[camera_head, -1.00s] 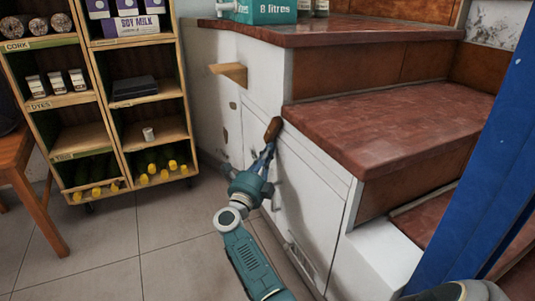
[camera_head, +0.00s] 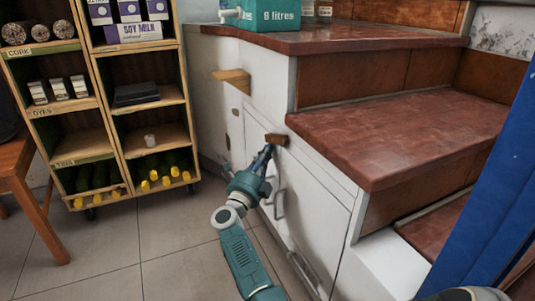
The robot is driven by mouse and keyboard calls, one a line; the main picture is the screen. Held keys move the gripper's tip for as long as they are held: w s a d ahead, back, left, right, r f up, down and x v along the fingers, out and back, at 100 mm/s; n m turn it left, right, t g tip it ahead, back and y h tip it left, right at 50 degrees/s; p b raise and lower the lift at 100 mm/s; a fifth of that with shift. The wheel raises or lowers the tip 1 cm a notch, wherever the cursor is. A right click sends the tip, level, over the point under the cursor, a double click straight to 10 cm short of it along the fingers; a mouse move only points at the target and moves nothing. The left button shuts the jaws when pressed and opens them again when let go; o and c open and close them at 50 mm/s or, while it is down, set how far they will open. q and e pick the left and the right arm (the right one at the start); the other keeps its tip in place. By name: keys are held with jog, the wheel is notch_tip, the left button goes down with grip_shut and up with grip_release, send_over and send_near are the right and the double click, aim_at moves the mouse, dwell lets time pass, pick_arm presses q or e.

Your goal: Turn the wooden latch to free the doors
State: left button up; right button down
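The wooden latch (camera_head: 277,139) is a small brown block on the white cupboard front under the stairs. It lies nearly level, just below the edge of the red-brown tread. The white doors (camera_head: 307,201) below it look closed. A grey pull handle (camera_head: 280,204) shows beside my gripper.
A light wooden bracket (camera_head: 232,79) juts from the white panel above. Red-brown stair treads (camera_head: 400,130) overhang at the right, and a blue post (camera_head: 480,200) stands at far right. A wooden shelf unit (camera_head: 115,135) stands at left. Tiled floor (camera_head: 150,250) lies clear between.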

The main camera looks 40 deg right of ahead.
jog(key=shift+w+d+r, duration=0.1)
jog(key=shift+w+r, duration=0.1)
jog(key=shift+w, duration=0.15)
dwell(0.4)
jog(key=s+a+f, duration=0.1)
jog(key=a+f, duration=0.6)
jog(key=f, duration=0.3)
jog(key=shift+s+a+f+b, duration=0.2)
jog(key=shift+a+f+b, duration=0.15)
